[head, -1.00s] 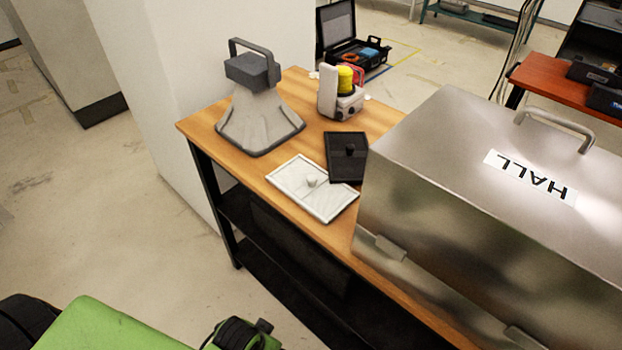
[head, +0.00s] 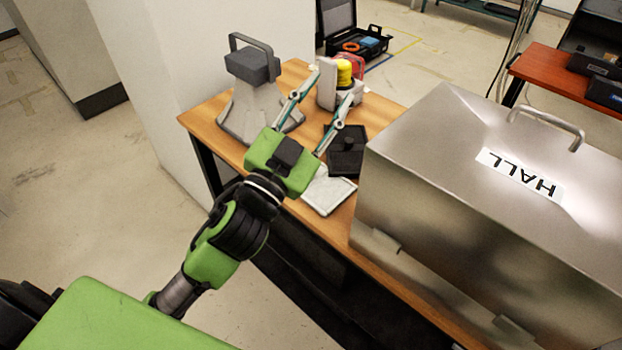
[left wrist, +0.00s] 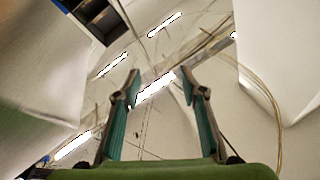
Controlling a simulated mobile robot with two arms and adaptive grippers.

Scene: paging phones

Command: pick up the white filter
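The white filter (head: 330,193) is a flat, pale square panel lying on the wooden table (head: 206,120) in the head view. My left gripper and forearm hide its left part and its knob. My left gripper (head: 331,92) is open and empty, its two fingers spread above the table, over the area of the filter and the black panel. In the left wrist view the open fingers (left wrist: 161,78) frame only ceiling lights and walls; the filter does not show there. My right gripper is not in view.
A black panel with a knob (head: 346,160) lies beside the filter. A large metal box marked HALL (head: 440,220) stands close on the right. A grey handled device (head: 253,75) and a white device with a yellow top (head: 343,78) stand behind.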

